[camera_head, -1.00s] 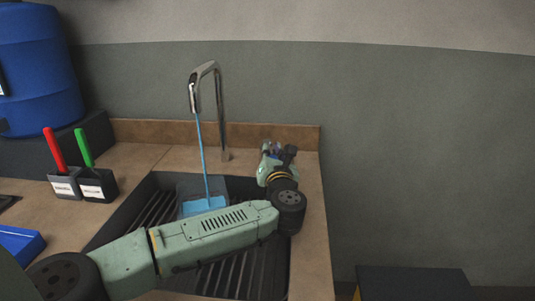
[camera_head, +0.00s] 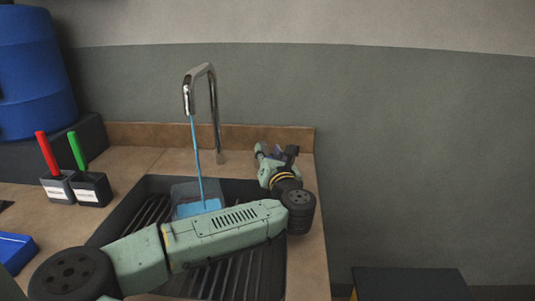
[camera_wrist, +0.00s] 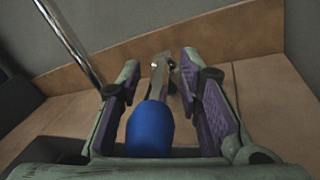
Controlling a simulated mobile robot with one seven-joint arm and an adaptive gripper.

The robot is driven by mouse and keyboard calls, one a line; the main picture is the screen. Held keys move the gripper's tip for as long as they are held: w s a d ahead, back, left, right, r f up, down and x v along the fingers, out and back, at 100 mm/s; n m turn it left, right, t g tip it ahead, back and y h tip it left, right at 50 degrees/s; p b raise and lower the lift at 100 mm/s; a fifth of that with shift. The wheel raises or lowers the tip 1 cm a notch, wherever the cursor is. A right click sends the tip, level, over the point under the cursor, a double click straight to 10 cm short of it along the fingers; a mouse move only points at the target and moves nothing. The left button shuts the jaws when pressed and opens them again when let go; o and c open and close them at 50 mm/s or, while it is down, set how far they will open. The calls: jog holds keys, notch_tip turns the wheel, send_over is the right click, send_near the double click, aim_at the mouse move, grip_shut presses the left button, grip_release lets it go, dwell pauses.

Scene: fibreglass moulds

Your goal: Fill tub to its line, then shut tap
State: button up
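The tap (camera_head: 213,105) has a chrome gooseneck spout, and a blue stream of water (camera_head: 196,160) runs from it. The stream falls into a translucent tub (camera_head: 181,190) in the sink, which holds blue water (camera_head: 203,207). My arm hides the tub's lower part, and I cannot make out its line. My gripper (camera_head: 277,152) is at the counter's right rear. In the wrist view, my gripper (camera_wrist: 160,72) is open, its purple-padded fingers on either side of a lever with a blue grip (camera_wrist: 150,128) and a metal stem. I see gaps beside the grip.
The dark ribbed sink (camera_head: 145,222) lies under my arm. Red-handled (camera_head: 47,152) and green-handled (camera_head: 77,150) tools stand in labelled holders at left. A blue barrel (camera_head: 35,75) and a blue tray (camera_head: 14,250) are further left. A low wooden backsplash (camera_head: 265,138) runs behind.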

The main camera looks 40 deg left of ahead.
jog(key=v, duration=1.2)
jog(key=shift+c, duration=0.5)
